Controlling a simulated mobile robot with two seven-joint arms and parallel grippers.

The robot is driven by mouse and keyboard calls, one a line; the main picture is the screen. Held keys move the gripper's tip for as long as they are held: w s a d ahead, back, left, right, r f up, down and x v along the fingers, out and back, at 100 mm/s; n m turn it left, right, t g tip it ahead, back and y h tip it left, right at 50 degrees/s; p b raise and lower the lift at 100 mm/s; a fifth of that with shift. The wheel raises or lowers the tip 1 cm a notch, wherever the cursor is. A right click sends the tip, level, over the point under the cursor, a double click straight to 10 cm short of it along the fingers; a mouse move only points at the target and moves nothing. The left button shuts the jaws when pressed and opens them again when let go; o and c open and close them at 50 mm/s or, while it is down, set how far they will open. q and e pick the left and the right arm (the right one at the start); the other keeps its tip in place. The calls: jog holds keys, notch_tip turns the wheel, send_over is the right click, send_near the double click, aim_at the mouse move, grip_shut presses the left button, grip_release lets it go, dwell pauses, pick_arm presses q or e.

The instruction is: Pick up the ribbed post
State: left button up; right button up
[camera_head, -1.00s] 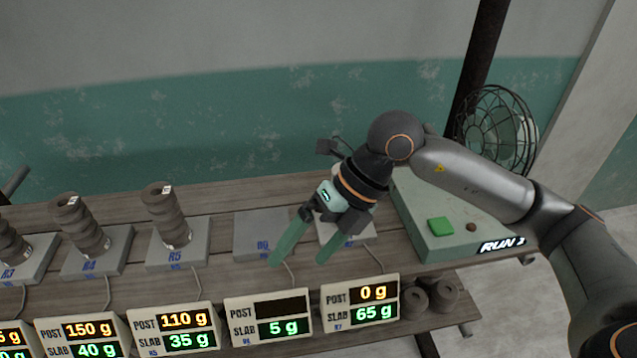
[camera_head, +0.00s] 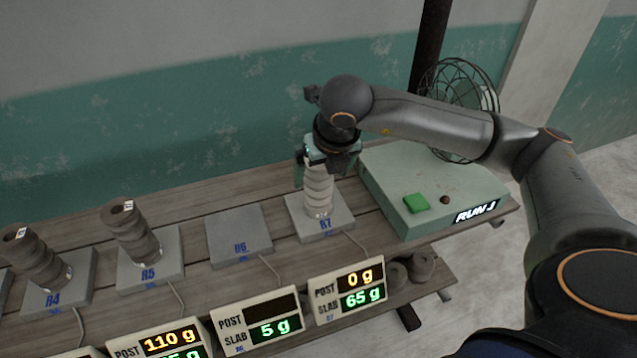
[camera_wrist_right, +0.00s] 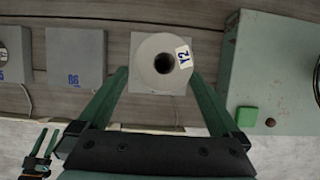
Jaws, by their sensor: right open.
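The ribbed post (camera_head: 318,188) is pale grey and stands upright on the slab marked R7 (camera_head: 334,229). In the right wrist view its round top (camera_wrist_right: 150,75) shows a dark centre hole and a white tag reading Y2. My right gripper (camera_head: 321,172) is open above the slab, pointing down at the post's upper part. In the right wrist view its two green fingers lie on either side of the post's top, with no clear contact. A small green-fingered gripper (camera_wrist_right: 41,150), seemingly my left one, shows at the lower left of that view; its opening is too small to judge.
Dark ribbed posts stand on slabs R5 (camera_head: 130,232) and R4 (camera_head: 34,257). Slab R6 (camera_head: 243,222) is empty. A green box (camera_head: 436,226) with a button stands close on the right, a wire fan (camera_head: 462,92) behind it. The R7 display (camera_head: 346,290) reads post 0 g, slab 65 g.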

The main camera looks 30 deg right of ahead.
jog(key=x, duration=0.4)
jog(key=shift+w+d+f+p, duration=0.2)
jog(key=shift+w+f+p, duration=0.1)
jog(key=shift+w+p, duration=0.1)
grip_shut()
dwell(0.5)
jog(key=shift+r, duration=0.15)
